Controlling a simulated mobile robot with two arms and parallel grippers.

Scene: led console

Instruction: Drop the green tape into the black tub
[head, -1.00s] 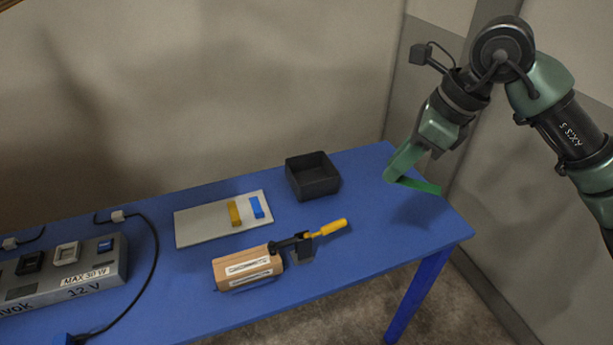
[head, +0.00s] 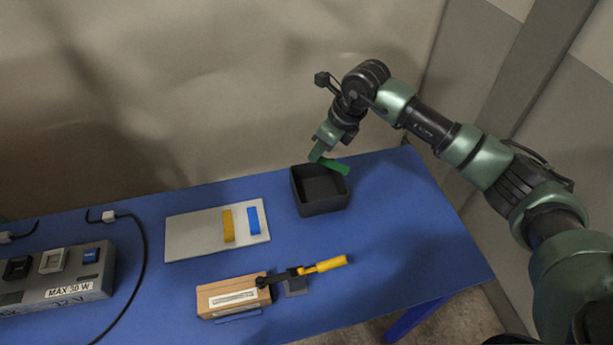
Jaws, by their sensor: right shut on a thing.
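The black tub (head: 322,206) is a square open box standing on the blue table, back and right of centre. Its visible inside looks empty. The tape is apart from the tub floor; whether it touches the rim I cannot tell. My left gripper is not in view.
A pale board (head: 190,235) with a yellow strip (head: 228,225) and a blue strip (head: 253,220) lies left of the tub. In front are a cardboard box (head: 222,293) and a yellow-handled tool (head: 325,265). A grey console (head: 62,290) stands left. The table (head: 410,230) is clear at right.

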